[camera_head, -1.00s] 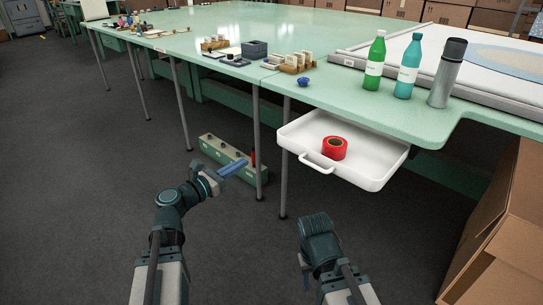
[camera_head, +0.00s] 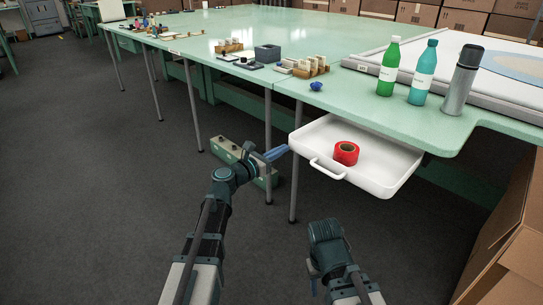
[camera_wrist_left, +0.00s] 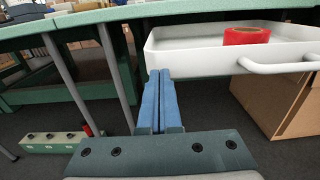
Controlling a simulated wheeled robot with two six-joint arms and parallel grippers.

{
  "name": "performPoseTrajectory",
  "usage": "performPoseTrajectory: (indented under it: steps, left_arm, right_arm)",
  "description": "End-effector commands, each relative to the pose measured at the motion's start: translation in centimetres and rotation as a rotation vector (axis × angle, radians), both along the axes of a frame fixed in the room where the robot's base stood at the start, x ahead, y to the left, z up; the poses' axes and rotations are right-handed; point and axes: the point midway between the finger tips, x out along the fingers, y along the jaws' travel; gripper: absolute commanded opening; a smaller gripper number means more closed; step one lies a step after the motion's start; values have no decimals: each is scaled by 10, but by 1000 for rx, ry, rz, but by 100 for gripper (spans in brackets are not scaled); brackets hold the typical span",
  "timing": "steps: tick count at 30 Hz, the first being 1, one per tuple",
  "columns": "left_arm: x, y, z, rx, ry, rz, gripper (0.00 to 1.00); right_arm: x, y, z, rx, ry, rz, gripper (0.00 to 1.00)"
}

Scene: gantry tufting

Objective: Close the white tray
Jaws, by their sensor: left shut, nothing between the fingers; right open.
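The white tray (camera_head: 378,180) is pulled out from under the green table's front edge, with a handle (camera_head: 327,169) on its front. A roll of red tape (camera_head: 346,153) lies in it. My left gripper (camera_head: 276,153) is shut and empty, just left of the tray's front left corner. In the left wrist view, the blue fingers (camera_wrist_left: 159,90) are together beside the white tray (camera_wrist_left: 200,62), with its handle (camera_wrist_left: 278,66) to the right. I cannot tell whether they touch the tray. My right gripper (camera_head: 323,232) is low in front of the tray, its fingers hardly visible; it is open.
The green table (camera_head: 330,98) carries green and teal bottles (camera_head: 389,68), a grey flask (camera_head: 461,80) and a blue knob (camera_head: 316,86). Table legs (camera_head: 296,165) stand left of the tray. A cardboard box (camera_head: 510,235) is at the right. The floor in front is clear.

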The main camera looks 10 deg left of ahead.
Motion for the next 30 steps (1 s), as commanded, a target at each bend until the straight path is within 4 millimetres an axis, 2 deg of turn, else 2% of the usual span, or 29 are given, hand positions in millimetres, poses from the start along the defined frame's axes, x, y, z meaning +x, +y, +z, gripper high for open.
performPoseTrajectory:
  steps: [3,20,26,30]
  left_arm:
    - [6,-5,0,0,0,0,0]
    - [13,-9,0,0,0,0,0]
    - [41,-28,0,0,0,-2,0]
    - [70,-49,0,0,0,-3,0]
  right_arm:
    - [0,0,0,0,0,0,50]
    - [0,0,0,0,0,0,50]
    - [0,0,0,0,0,0,50]
    - [0,0,0,0,0,0,50]
